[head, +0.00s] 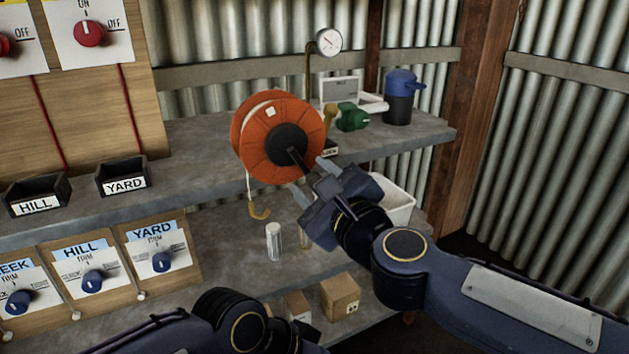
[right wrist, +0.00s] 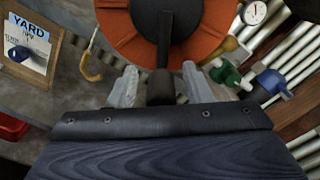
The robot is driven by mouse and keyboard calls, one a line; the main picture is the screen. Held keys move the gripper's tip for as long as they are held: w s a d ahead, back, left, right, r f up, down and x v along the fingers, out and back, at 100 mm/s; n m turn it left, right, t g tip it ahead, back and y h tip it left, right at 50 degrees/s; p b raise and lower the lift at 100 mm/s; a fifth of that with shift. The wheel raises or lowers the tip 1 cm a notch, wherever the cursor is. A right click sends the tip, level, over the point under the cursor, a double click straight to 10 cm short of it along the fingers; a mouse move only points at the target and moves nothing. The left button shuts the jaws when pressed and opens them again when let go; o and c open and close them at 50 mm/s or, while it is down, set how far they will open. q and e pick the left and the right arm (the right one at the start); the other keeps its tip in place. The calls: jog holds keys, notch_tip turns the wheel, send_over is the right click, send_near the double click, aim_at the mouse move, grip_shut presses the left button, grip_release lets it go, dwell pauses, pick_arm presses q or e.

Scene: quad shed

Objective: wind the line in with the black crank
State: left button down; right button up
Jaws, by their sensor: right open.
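An orange reel (head: 254,148) with a black hub stands at the edge of the upper shelf, with pale line wound on it. A hooked tan end (head: 258,210) hangs below it on the line. The black crank (head: 297,158) sticks out from the hub toward me. My right gripper (head: 314,186) is open at the crank's near end. In the right wrist view the crank's handle (right wrist: 161,86) lies between the open fingers (right wrist: 157,88), with a gap at each side. My left gripper is out of view; a dark arm link of mine shows at the bottom.
A white bin (head: 396,205), a metal can (head: 274,242) and a cardboard box (head: 340,296) stand lower down. Labelled dial panels (head: 160,255) are at left.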

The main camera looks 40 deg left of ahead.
jog(key=v, duration=0.7)
jog(key=shift+s+d, duration=0.15)
jog(key=shift+d, duration=0.2)
